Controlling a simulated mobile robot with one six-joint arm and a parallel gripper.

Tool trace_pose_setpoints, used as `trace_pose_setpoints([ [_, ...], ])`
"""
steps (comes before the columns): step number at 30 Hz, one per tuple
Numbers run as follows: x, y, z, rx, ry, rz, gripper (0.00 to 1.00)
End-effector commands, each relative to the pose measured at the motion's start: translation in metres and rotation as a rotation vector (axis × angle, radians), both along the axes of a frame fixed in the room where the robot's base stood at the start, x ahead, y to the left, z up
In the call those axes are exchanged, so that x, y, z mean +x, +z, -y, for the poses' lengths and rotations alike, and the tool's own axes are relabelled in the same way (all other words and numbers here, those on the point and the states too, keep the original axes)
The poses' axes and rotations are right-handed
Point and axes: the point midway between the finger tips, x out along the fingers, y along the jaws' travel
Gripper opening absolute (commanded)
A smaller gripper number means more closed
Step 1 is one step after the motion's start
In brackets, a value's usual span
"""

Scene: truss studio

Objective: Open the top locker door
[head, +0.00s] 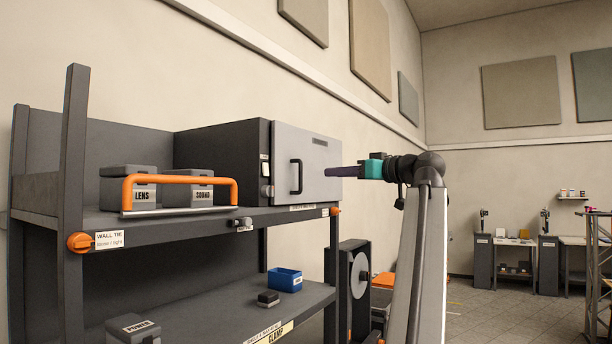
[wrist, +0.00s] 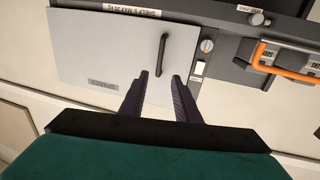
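The locker (head: 222,148) is a dark grey box on the upper shelf of a rack. Its light grey door (head: 318,150) looks shut and carries a black upright bar handle (head: 296,177). In the wrist view the door (wrist: 95,50) fills the upper left, and the handle (wrist: 163,52) appears just beyond the fingertips, lined up with the gap between them. My gripper (wrist: 160,76) is open and empty. In the head view my gripper (head: 328,172) is in front of the door, right of the handle. I cannot tell the exact gap to the handle.
A white switch (wrist: 199,69) and a round knob (wrist: 207,46) sit beside the door. An orange bar handle (head: 180,180) stands near two grey boxes (head: 189,187) on the same shelf. A blue bin (head: 285,279) is on the shelf below. Floor (head: 470,311) at the right is clear.

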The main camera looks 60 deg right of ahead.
Motion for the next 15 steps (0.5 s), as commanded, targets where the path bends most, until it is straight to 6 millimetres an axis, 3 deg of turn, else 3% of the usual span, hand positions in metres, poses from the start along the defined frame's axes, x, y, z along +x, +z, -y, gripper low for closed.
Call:
trace_pose_setpoints([
  [15, 0.059, 0.003, 0.012, 0.001, 0.001, 0.000, 0.29],
])
